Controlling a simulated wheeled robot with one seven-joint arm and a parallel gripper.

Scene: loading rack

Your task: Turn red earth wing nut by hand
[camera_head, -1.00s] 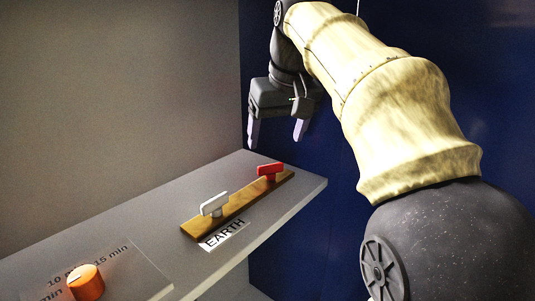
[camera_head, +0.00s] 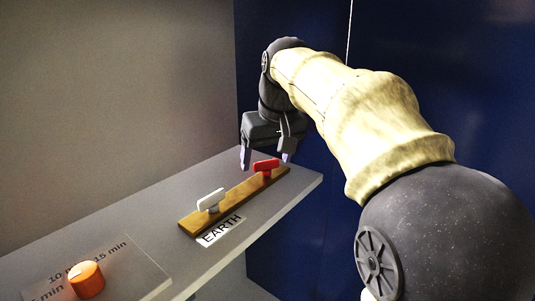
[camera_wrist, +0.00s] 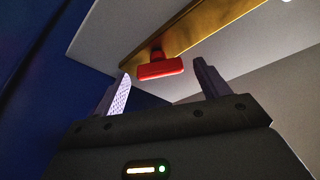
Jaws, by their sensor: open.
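The red wing nut (camera_head: 266,165) stands at the far right end of a brown wooden strip (camera_head: 237,198) on the grey shelf. It also shows in the wrist view (camera_wrist: 160,69), between and beyond the two fingertips. My gripper (camera_head: 266,162) is open and empty, pointing down, with its fingertips close to the red wing nut. In the wrist view my gripper (camera_wrist: 160,78) has a finger to each side of the nut, and I see no contact. A white wing nut (camera_head: 211,199) stands near the other end of the strip, above the EARTH label (camera_head: 221,230).
The grey shelf (camera_head: 290,203) has a free front edge on the right. An orange knob (camera_head: 86,279) on a plate with minute marks sits at the lower left. A grey wall (camera_head: 110,90) rises behind the shelf, and a dark blue wall (camera_head: 440,90) stands to the right.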

